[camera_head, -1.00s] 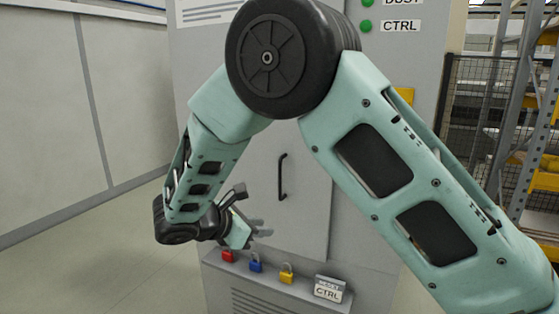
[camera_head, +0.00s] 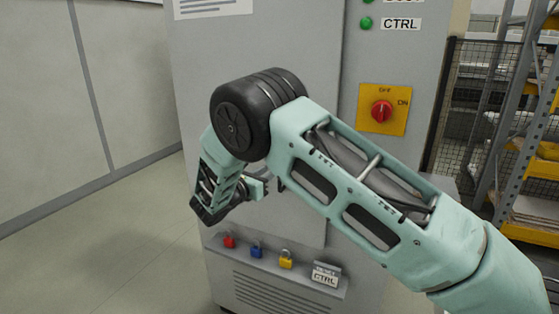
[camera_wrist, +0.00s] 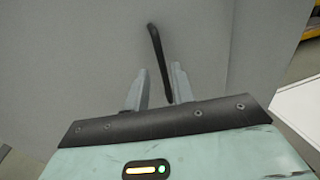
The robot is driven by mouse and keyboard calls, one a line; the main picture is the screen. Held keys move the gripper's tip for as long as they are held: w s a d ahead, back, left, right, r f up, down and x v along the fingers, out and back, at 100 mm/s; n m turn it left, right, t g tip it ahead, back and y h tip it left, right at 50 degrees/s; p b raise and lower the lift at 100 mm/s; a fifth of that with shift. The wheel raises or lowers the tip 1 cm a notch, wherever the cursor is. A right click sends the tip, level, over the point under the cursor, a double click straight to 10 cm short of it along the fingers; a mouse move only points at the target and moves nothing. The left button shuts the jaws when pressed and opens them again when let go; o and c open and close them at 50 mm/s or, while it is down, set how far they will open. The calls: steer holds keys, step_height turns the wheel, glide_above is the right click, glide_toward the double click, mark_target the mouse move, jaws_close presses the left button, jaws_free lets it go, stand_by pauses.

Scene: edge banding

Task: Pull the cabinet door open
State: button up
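The grey cabinet door (camera_head: 295,222) is shut, and my arm covers part of it in the head view. Its black vertical bar handle (camera_wrist: 157,52) shows in the wrist view, but my arm mostly hides it in the head view. My gripper (camera_wrist: 159,84) is open, with its two grey fingers pointing at the door. The lower part of the handle lies between the fingers in the wrist view, closer to the right finger. I cannot tell whether they touch. In the head view my gripper (camera_head: 262,186) is partly hidden beside my forearm.
Below the door, a ledge holds red (camera_head: 230,241), blue (camera_head: 257,249) and yellow (camera_head: 286,259) padlocks and a CTRL tag (camera_head: 326,275). A red rotary switch (camera_head: 381,111) sits on a yellow plate at right. Open floor (camera_head: 120,260) lies at left; mesh fence and shelving (camera_head: 520,120) stand at right.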

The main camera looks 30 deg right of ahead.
steer(key=p+x, duration=0.2)
steer(key=x, duration=0.5)
steer(key=shift+s, duration=0.1)
jaws_close()
